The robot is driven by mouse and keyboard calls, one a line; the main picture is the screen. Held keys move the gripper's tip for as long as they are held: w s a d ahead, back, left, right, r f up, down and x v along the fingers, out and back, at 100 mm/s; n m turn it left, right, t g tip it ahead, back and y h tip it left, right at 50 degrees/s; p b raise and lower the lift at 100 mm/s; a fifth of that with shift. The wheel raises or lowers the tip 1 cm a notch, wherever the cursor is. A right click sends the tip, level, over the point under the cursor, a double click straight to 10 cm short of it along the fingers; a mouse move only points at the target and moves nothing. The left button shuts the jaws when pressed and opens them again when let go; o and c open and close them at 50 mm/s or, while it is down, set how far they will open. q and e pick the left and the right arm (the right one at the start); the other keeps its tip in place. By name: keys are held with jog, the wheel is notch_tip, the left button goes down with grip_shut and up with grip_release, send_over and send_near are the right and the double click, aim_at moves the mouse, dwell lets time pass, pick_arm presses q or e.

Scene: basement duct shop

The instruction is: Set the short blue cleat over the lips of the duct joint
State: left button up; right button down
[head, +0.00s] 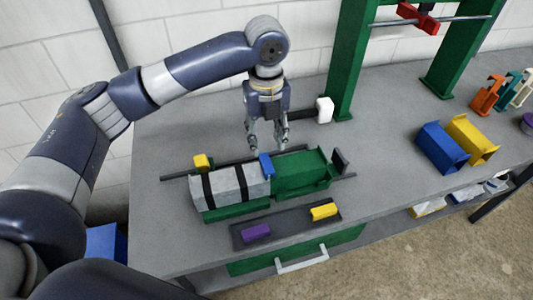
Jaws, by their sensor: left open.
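The short blue cleat (266,165) stands where the grey duct section (227,189) with black bands meets the green duct section (300,172). It looks to be at the joint's lips, but I cannot tell whether it is fully over them. My left gripper (268,145) points down just above and behind the blue cleat. Its fingers are apart, with nothing between them. The joint's lips are mostly hidden by the cleat. My right gripper is not in view.
A dark tray (285,222) in front holds a purple piece (256,232) and a yellow piece (323,211). Another yellow piece (202,161) is by the grey duct's left end. A green frame (349,65) stands behind. Blue (441,147) and yellow (471,139) channels lie right.

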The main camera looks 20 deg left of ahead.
pick_arm(q)
notch_tip(320, 180, up, 7)
jog(key=b, duration=0.1)
jog(key=shift+f, duration=0.1)
dwell(0.5)
